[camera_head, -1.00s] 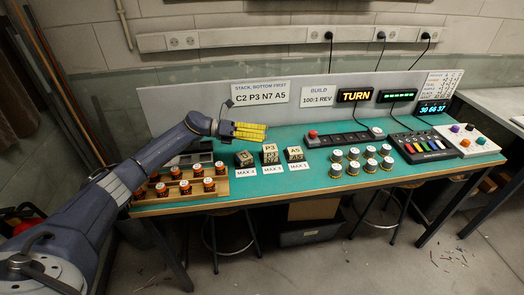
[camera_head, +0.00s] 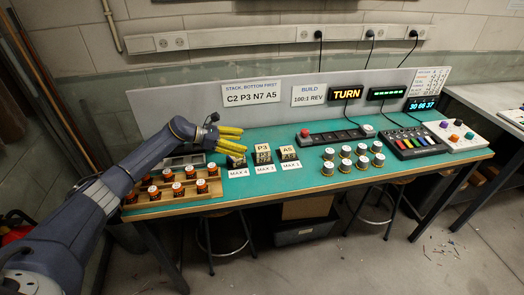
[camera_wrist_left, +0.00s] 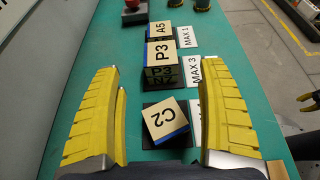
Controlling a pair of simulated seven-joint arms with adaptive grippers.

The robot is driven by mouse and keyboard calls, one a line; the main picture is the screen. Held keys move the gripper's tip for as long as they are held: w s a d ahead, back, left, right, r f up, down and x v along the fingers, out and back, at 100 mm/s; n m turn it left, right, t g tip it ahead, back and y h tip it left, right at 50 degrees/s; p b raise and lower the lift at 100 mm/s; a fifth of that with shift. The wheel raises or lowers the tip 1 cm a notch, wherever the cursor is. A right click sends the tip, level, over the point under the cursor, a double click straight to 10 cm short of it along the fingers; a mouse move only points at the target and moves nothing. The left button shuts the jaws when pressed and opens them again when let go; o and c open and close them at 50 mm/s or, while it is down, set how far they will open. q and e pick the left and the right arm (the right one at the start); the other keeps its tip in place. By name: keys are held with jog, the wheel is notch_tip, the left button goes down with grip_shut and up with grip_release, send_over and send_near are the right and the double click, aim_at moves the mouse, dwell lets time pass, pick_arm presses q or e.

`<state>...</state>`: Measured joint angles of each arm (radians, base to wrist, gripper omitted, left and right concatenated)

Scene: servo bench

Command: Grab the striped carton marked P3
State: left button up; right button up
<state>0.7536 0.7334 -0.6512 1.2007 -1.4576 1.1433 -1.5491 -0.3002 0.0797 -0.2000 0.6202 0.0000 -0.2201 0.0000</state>
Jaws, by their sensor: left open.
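The P3 carton (camera_head: 262,148) is a cream box with a blue edge stripe, on top of a small stack behind the MAX 3 card. Its top face (camera_wrist_left: 161,50) shows in the left wrist view, beyond the C2 carton. The C2 carton (camera_wrist_left: 167,118) sits turned on a black pad, between my fingers in that picture; in the head view my fingers partly cover it. The A5 carton (camera_head: 288,153) stands to the right of P3. My left gripper (camera_head: 242,143) is open and empty above the C2 spot.
A wooden rack (camera_head: 175,191) of orange-and-black jars is at the left. Several white-topped cans (camera_head: 345,160) stand right of the cartons. A dark strip with a red button (camera_head: 335,136) lies behind. A grey panel (camera_head: 200,112) backs the green bench.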

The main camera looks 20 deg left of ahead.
aim_at(263, 147)
pick_arm(q)
jog(key=shift+x, duration=5.3)
jog(key=shift+a, duration=0.1)
jog(key=c, duration=1.3)
